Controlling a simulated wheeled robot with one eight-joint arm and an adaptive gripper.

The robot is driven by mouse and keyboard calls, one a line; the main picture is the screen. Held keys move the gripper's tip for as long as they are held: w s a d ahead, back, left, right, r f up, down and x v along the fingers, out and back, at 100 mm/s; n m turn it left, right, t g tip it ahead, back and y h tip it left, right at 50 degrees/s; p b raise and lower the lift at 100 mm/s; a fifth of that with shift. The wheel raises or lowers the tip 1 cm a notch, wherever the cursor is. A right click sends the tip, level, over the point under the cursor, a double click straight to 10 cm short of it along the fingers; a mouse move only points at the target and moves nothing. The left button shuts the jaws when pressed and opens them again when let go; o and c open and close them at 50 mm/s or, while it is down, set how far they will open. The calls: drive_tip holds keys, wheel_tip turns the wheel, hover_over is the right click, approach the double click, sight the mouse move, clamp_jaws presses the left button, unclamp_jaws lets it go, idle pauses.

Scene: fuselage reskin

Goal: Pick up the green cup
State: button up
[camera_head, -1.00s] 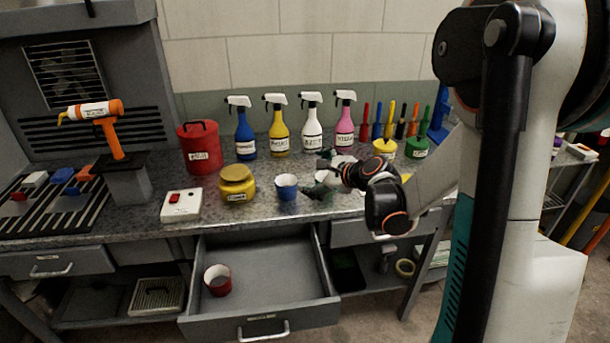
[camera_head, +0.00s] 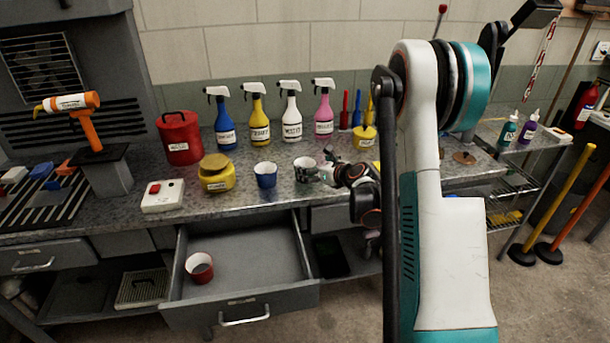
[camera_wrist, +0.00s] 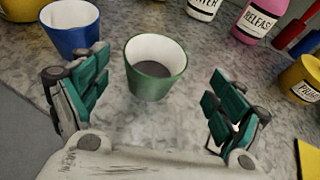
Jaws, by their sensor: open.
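The green cup (camera_wrist: 156,72) stands upright on the workbench, with a white inside and a dark bottom. In the wrist view it sits between and just beyond the two fingers of my open gripper (camera_wrist: 160,104), with no visible contact. In the head view the cup (camera_head: 306,171) looks pale and stands to the right of the blue cup. My gripper (camera_head: 330,174) is low at its right side there, and the fingers are hard to make out.
A blue cup (camera_head: 265,176) stands close on the left; it also shows in the wrist view (camera_wrist: 70,30). Spray bottles (camera_head: 291,117) line the wall behind. A yellow jar (camera_head: 216,175) stands further left. Below, an open drawer (camera_head: 245,262) holds a red cup (camera_head: 199,268).

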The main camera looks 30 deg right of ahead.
sight(300, 163)
drive_tip(key=shift+a+r+b+x, duration=0.15)
drive_tip(key=shift+b+x, duration=0.3)
drive_tip(key=shift+x, duration=1)
drive_tip(key=shift+a+r+b+x, duration=0.15)
drive_tip(key=shift+b+x, duration=0.25)
drive_tip(key=shift+x, duration=1.1)
drive_tip(key=shift+c, duration=0.6)
drive_tip(key=c, duration=1.1)
